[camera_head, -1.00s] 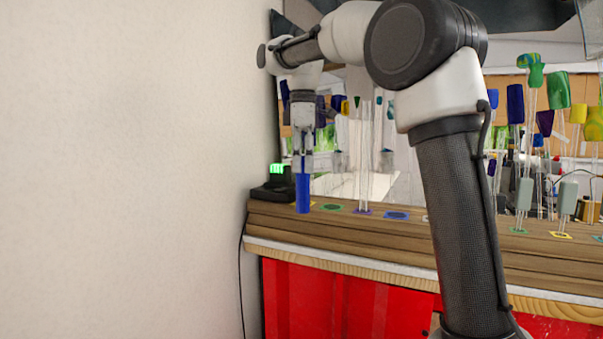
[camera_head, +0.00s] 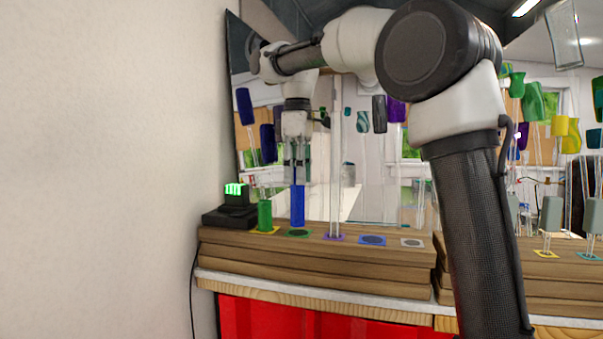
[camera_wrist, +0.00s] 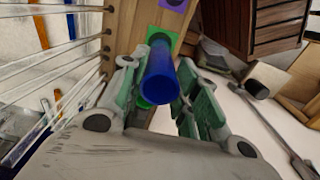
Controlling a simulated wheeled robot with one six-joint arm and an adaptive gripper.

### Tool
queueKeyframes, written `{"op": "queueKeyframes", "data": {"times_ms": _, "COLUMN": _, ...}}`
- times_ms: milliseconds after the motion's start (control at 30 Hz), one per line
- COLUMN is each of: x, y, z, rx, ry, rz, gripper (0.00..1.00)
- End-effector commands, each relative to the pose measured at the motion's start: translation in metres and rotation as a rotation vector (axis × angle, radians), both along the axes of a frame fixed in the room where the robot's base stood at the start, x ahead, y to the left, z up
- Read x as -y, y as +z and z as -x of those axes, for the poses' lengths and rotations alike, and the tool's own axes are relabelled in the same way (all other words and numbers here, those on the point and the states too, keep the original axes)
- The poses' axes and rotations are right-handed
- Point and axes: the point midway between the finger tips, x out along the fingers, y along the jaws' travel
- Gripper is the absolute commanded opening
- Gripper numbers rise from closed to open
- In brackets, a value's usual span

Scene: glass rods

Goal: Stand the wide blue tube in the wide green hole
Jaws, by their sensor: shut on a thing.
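The wide blue tube (camera_head: 298,206) hangs upright in my gripper (camera_head: 297,172), which is shut on its upper end. In the wrist view the tube (camera_wrist: 160,84) shows between the two fingers (camera_wrist: 158,92), with its open end facing the camera. The green-marked hole (camera_head: 299,233) lies on the wooden board just under the tube's lower end; its dark middle is visible, so the tube stands clear of it. In the wrist view the green square (camera_wrist: 161,36) shows beyond the tube, which partly covers it.
A green tube (camera_head: 265,216) stands at the yellow-marked spot, close left of the blue one. A clear rod rises from the purple mark (camera_head: 334,237) on the right. Blue (camera_head: 372,240) and grey (camera_head: 412,243) marks are free. A black device (camera_head: 232,212) sits at the board's left end.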

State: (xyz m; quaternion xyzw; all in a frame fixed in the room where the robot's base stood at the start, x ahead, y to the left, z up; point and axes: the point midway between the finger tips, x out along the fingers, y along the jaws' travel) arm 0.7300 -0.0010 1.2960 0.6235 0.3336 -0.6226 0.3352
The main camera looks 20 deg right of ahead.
Motion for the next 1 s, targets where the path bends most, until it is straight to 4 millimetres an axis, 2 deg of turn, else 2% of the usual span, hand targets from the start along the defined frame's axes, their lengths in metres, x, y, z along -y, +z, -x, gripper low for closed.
{"op": "queueKeyframes", "data": {"times_ms": 167, "x": -0.001, "y": -0.009, "z": 0.000, "rx": -0.001, "ry": -0.004, "rz": 0.000, "gripper": 0.00}}
{"op": "queueKeyframes", "data": {"times_ms": 600, "x": -0.001, "y": -0.052, "z": 0.000, "rx": -0.001, "ry": -0.004, "rz": 0.000, "gripper": 0.00}}
{"op": "queueKeyframes", "data": {"times_ms": 1000, "x": -0.001, "y": -0.058, "z": 0.000, "rx": 0.000, "ry": -0.003, "rz": 0.000, "gripper": 0.00}}
